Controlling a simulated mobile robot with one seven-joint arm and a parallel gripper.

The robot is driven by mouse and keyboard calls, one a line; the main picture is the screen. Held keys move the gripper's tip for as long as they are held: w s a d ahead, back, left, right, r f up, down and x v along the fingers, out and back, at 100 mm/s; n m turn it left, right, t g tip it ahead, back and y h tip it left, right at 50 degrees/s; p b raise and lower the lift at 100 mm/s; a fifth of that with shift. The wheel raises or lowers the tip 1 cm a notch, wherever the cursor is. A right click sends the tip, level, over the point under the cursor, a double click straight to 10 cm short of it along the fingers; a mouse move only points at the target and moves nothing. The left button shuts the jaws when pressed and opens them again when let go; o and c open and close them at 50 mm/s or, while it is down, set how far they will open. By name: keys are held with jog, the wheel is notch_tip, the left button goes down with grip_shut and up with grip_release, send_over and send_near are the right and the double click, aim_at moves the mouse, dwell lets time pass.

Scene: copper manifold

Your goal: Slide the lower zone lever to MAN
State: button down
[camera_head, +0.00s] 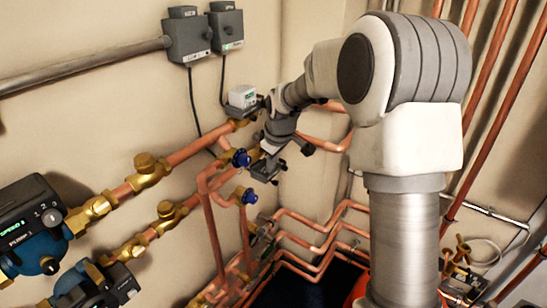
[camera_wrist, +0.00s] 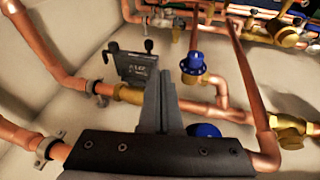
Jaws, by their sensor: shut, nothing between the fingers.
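In the wrist view, a grey zone valve box (camera_wrist: 137,68) with small, blurred lettering sits behind a copper pipe with brass fittings. Two black knobs stand up at its top; I cannot tell for certain which part is the lever or where it is set. My gripper (camera_wrist: 160,78) is shut and empty. Its fingers overlap the right part of the box in the picture and hide some of it; I cannot tell whether they touch.
A zone valve box with a pale top (camera_head: 243,97) sits on the upper pipe. A blue-capped valve (camera_wrist: 193,64) stands right of my fingers, with a vertical copper pipe (camera_wrist: 243,70) beyond it. Two grey wall boxes hang above. Pumps (camera_head: 30,225) are at the left.

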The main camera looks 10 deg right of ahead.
aim_at(273, 182)
jog(key=shift+d+x, duration=0.3)
jog(key=shift+x, duration=0.95)
jog(key=shift+d+x, duration=0.3)
jog(key=shift+x, duration=1)
jog(key=shift+d+x, duration=0.3)
jog(key=shift+x, duration=0.95)
jog(key=shift+w, duration=0.15)
jog(key=shift+w+d, duration=1.05)
jog(key=r, duration=0.1)
jog(key=s+a+r+p, duration=0.1)
jog(key=r+p, duration=0.1)
jog(key=r, duration=0.1)
jog(key=shift+s+a, duration=0.25)
jog(key=shift+a, duration=0.05)
jog(key=v, duration=0.9)
jog(key=shift+s, duration=0.25)
